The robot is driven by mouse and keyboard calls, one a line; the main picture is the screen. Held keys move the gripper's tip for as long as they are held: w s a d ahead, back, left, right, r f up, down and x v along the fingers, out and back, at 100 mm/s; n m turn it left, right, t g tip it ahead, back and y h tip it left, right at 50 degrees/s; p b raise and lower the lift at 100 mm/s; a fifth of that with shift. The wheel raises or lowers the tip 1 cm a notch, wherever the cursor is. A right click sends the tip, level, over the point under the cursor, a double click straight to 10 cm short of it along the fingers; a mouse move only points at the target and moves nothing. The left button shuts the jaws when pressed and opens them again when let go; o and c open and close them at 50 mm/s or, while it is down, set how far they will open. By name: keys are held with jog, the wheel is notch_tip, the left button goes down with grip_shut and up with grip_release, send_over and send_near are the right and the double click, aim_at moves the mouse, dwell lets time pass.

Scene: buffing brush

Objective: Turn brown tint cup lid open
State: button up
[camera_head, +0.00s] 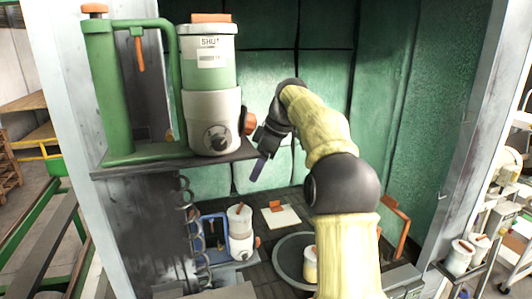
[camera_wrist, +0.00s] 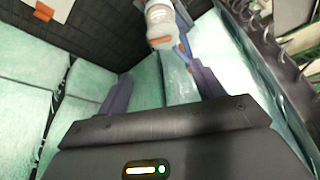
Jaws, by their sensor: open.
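My gripper (camera_head: 262,152) hangs at the right end of the shelf, its blue finger pointing down. In the wrist view its two fingers (camera_wrist: 160,88) are spread, with nothing between them. A pale cup with an orange-brown top (camera_head: 310,262) stands on a dark round disc, partly hidden by my arm; I cannot tell surely that it is the tint cup. A small white canister (camera_head: 240,232) stands left of it beside a blue frame. A pale canister with an orange-brown part (camera_wrist: 160,24) lies beyond my fingertips in the wrist view, apart from them.
The shelf (camera_head: 180,160) holds a green pump-like unit (camera_head: 105,90) and a large green and white canister (camera_head: 210,85) labelled SHUT, with an orange lid. A white sheet (camera_head: 285,217) lies on the dark floor. Green padded walls (camera_head: 320,75) enclose the booth.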

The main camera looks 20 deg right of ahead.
jog(key=shift+v, duration=2.15)
jog(key=shift+w, duration=0.1)
